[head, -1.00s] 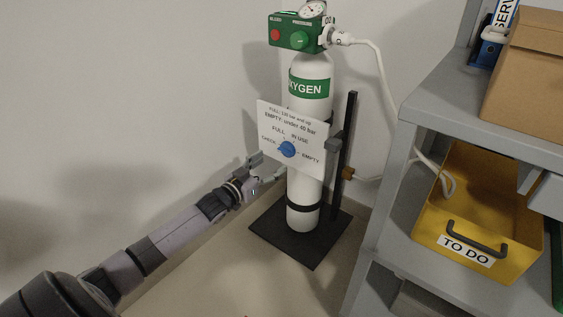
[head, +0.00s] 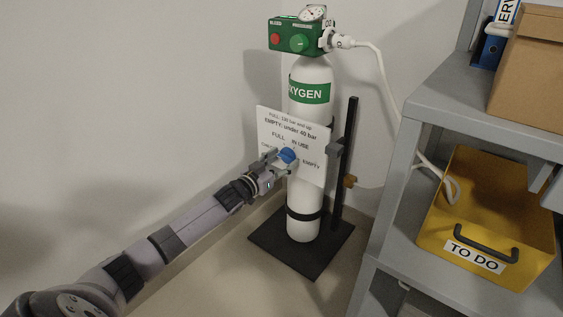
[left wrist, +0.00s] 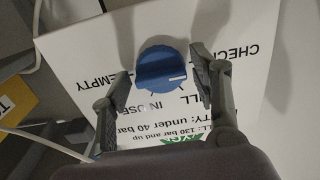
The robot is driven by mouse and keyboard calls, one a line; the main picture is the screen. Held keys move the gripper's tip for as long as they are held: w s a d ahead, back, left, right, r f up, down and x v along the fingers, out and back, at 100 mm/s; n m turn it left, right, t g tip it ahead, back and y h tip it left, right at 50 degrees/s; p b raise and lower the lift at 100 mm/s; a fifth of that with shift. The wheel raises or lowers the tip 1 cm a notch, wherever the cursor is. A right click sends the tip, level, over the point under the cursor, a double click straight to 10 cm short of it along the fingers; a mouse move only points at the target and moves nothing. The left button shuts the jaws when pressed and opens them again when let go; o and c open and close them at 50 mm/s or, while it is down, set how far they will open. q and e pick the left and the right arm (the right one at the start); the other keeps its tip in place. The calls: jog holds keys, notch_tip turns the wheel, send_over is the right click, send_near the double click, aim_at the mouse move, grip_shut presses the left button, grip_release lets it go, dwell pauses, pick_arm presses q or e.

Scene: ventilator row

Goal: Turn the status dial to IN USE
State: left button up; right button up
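The status dial (head: 287,155) is a blue round knob on a white sign (head: 312,138) fixed to the oxygen cylinder. In the left wrist view the dial (left wrist: 160,69) shows upside down among the labels CHECK, FULL, IN USE and EMPTY. Its white mark points right and slightly down there, toward the side between CHECK and FULL. My left gripper (head: 277,161) is at the sign. Its fingers are open, one on each side of the dial, with a gap visible on both sides. The FULL label is partly hidden by a finger. My right gripper is not in view.
The oxygen cylinder (head: 302,220) stands on a black base (head: 262,240) with a black post (head: 346,150) beside it. A grey shelf (head: 440,105) on the right holds a yellow TO DO bin (head: 450,190) and a cardboard box (head: 540,70). A white hose (head: 385,70) leaves the regulator.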

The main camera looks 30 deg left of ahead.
pick_arm(q)
jog(key=c, duration=0.9)
jog(key=shift+o, duration=0.2)
